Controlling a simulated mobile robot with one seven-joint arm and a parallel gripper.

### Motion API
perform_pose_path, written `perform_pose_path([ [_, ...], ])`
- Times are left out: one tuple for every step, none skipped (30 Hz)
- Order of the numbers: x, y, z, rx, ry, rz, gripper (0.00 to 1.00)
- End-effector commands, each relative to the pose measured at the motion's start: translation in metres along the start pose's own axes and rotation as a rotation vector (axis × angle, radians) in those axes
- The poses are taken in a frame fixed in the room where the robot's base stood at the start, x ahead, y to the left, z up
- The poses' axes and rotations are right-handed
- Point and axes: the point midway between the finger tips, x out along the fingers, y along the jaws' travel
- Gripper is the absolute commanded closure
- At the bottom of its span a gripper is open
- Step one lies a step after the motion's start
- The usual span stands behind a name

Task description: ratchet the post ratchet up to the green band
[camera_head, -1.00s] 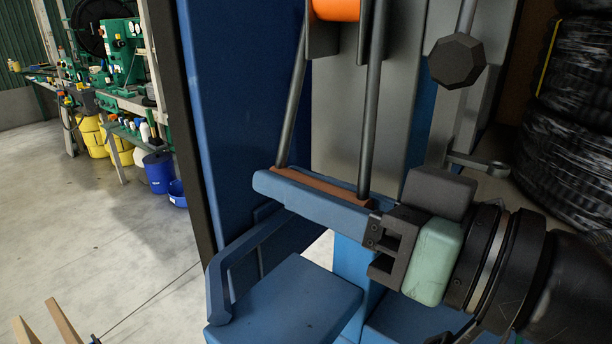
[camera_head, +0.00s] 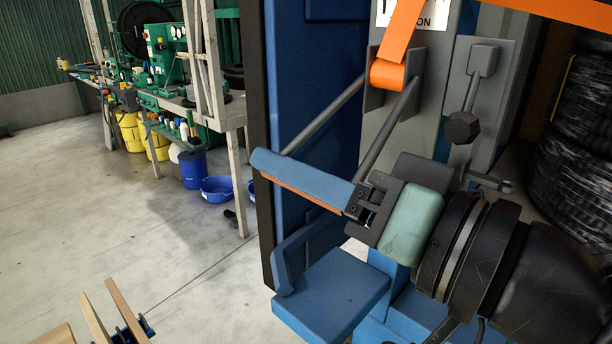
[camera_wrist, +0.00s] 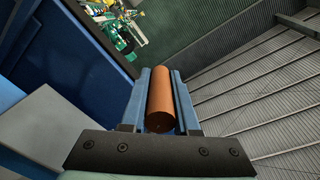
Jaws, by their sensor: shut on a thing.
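The post ratchet is a grey bracket (camera_head: 392,98) on a grey post, with an orange strap (camera_head: 402,38) wound at its spool. Its handle has two grey bars (camera_head: 325,118) slanting down and left to an orange-brown grip (camera_head: 302,193). My gripper (camera_head: 300,176) is shut on this grip, its long blue fingers on either side. In the wrist view the grip (camera_wrist: 160,98) lies lengthwise between the two fingers (camera_wrist: 161,88). The far finger mostly hides behind the near one in the head view. I cannot make out a green band.
A dark knob (camera_head: 462,127) on a grey lever hangs just right of the ratchet. A blue panel (camera_head: 240,80) stands to the left and a blue step (camera_head: 333,290) below. Black hose coils (camera_head: 575,160) stack at the right. The floor at left is largely open.

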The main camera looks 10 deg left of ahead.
Motion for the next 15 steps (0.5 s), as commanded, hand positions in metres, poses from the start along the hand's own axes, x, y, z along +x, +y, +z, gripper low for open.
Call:
perform_pose_path([
  [0.0, -0.007, -0.005, -0.008, 0.006, -0.002, 1.0],
  [0.0, -0.009, -0.006, -0.008, 0.006, -0.003, 1.0],
  [0.0, -0.012, -0.007, -0.007, 0.006, -0.003, 1.0],
  [0.0, -0.013, -0.008, -0.007, 0.006, -0.003, 1.0],
  [0.0, -0.015, -0.009, -0.006, 0.006, -0.003, 1.0],
  [0.0, -0.016, -0.009, -0.006, 0.006, -0.003, 1.0],
  [0.0, -0.017, -0.01, -0.006, 0.006, -0.002, 1.0],
  [0.0, -0.018, -0.01, -0.006, 0.006, -0.002, 1.0],
  [0.0, -0.019, -0.011, -0.006, 0.006, -0.002, 1.0],
  [0.0, -0.02, -0.011, -0.006, 0.006, -0.002, 1.0],
  [0.0, -0.021, -0.012, -0.006, 0.006, -0.002, 1.0],
  [0.0, -0.021, -0.012, -0.006, 0.006, -0.002, 1.0],
  [0.0, -0.022, -0.012, -0.006, 0.006, -0.002, 1.0],
  [0.0, -0.022, -0.012, -0.006, 0.006, -0.002, 1.0],
  [0.0, -0.022, -0.012, -0.006, 0.005, -0.002, 1.0],
])
